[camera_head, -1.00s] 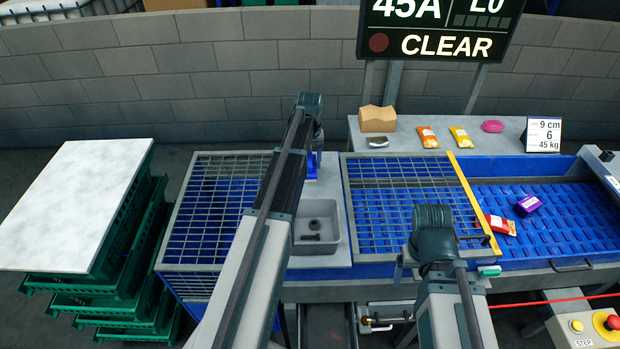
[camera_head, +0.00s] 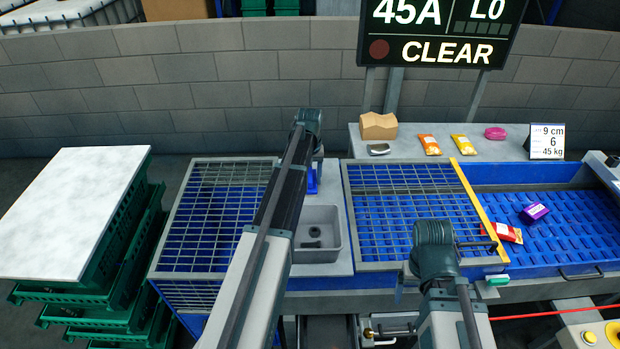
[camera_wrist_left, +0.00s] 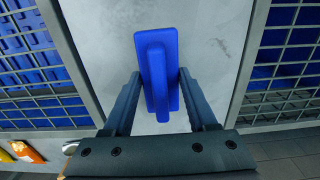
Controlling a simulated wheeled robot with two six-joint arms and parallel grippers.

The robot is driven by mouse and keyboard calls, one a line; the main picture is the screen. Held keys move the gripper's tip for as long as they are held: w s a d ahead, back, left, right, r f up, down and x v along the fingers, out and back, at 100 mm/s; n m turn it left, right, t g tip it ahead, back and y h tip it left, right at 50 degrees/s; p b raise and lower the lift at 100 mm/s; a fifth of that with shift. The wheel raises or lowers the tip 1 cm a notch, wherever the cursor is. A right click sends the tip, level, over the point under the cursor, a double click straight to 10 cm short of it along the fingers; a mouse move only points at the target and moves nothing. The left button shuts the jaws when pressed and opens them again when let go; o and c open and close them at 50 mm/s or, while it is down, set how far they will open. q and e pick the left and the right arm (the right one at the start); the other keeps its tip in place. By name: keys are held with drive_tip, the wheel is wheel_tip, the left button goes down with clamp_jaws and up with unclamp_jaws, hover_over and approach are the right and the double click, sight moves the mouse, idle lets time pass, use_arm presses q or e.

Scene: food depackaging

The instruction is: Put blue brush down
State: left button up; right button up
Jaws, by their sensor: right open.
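The blue brush (camera_wrist_left: 158,70) is upright in the left wrist view, over a grey worktop strip (camera_wrist_left: 210,35). My left gripper (camera_wrist_left: 160,76) has a finger against each side of it and is shut on it. In the head view the brush (camera_head: 313,181) is a small blue patch below the left gripper (camera_head: 309,140), behind the grey sink; the arm hides much of it. I cannot tell whether the brush touches the worktop. My right gripper (camera_head: 432,240) is over the front of the right grid, its fingers mostly hidden, open.
A grey sink (camera_head: 335,222) with dark items lies in front of the brush. Blue grids flank the strip: left (camera_head: 215,200), right (camera_head: 395,205). A blue conveyor (camera_head: 560,235) at right holds a red packet (camera_head: 505,233) and a purple packet (camera_head: 535,212). A back shelf (camera_head: 480,147) holds several packs.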

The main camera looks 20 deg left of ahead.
sight(310, 173)
use_arm(q)
drive_tip(key=o, duration=0.4)
drive_tip(key=shift+r, duration=0.1)
wheel_tip(310, 173, up, 12)
drive_tip(key=p, duration=1.2)
wheel_tip(310, 173, down, 12)
drive_tip(key=b, duration=1.2)
drive_tip(key=shift+r, duration=0.1)
